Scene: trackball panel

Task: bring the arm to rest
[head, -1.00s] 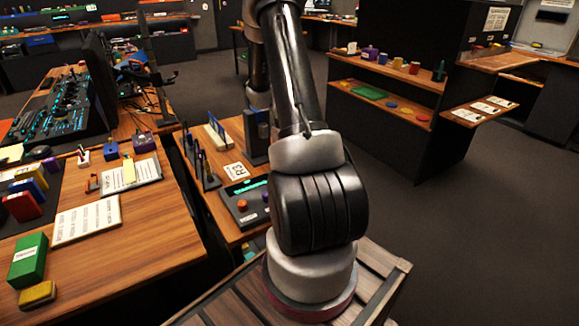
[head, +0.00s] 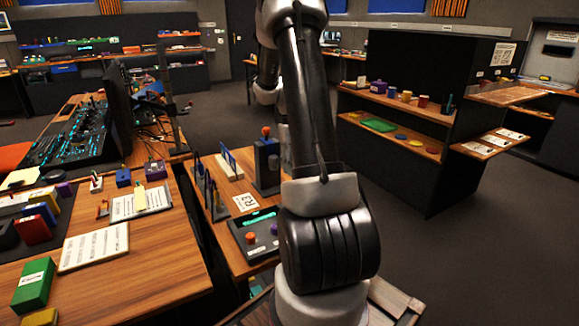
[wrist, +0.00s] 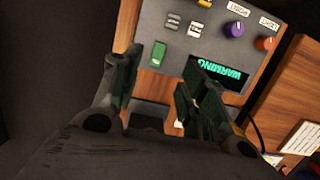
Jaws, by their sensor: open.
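My arm (head: 318,130) rises through the middle of the head view, above a wooden slatted surface at the bottom. My gripper is hidden behind the arm there. In the wrist view my gripper (wrist: 165,60) is open, with its two dark fingers apart and nothing between them. Beyond the fingers is a grey control panel (wrist: 180,70) with a lit display (wrist: 218,73), a purple knob (wrist: 233,29), an orange knob (wrist: 265,43) and a green switch (wrist: 158,54). I cannot tell whether the fingers touch the panel.
In the head view a grey panel with a lit display (head: 262,219) stands on a wooden desk left of the arm. A dark post with an orange ball (head: 266,131) is behind it. A cluttered desk (head: 160,262) is further left, a dark shelf unit (head: 430,150) right. Floor at right is clear.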

